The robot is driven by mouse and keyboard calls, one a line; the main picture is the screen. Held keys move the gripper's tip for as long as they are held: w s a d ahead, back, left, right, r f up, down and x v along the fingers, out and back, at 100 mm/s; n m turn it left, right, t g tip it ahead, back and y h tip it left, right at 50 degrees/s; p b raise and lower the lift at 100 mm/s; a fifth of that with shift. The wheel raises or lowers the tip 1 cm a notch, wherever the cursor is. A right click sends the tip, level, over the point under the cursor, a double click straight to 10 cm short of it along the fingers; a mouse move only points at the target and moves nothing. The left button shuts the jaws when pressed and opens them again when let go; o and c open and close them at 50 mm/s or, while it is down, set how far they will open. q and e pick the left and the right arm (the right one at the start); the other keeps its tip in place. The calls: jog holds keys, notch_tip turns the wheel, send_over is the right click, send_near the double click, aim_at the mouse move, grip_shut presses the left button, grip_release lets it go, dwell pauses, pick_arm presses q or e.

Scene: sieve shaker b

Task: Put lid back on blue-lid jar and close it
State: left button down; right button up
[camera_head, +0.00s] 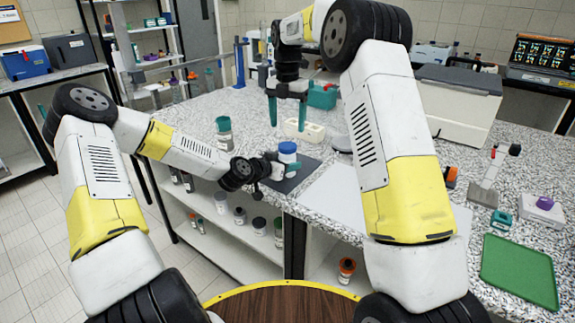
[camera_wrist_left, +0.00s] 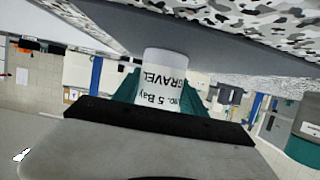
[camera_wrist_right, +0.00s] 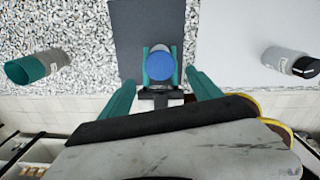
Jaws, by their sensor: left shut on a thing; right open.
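The blue-lid jar stands upright on a dark mat (camera_head: 303,177) near the table's front edge. Its blue lid (camera_head: 287,147) sits on its top; how tightly cannot be told. The lid also shows from above in the right wrist view (camera_wrist_right: 161,66). My left gripper (camera_head: 281,165) is shut on the white jar body, whose label reads GRAVEL upside down in the left wrist view (camera_wrist_left: 166,80). My right gripper (camera_head: 287,112) is open and empty, pointing down above and behind the jar; its fingers appear apart, either side of the lid, in the right wrist view (camera_wrist_right: 161,95).
A teal-lid jar (camera_head: 224,138) stands left of the mat. A pale board (camera_head: 335,198) lies to the right. A green tray (camera_head: 520,272) is at the far right. The shelf below holds several jars.

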aim_at(288, 145)
jog(key=shift+n, duration=1.1)
jog(key=shift+f, duration=4)
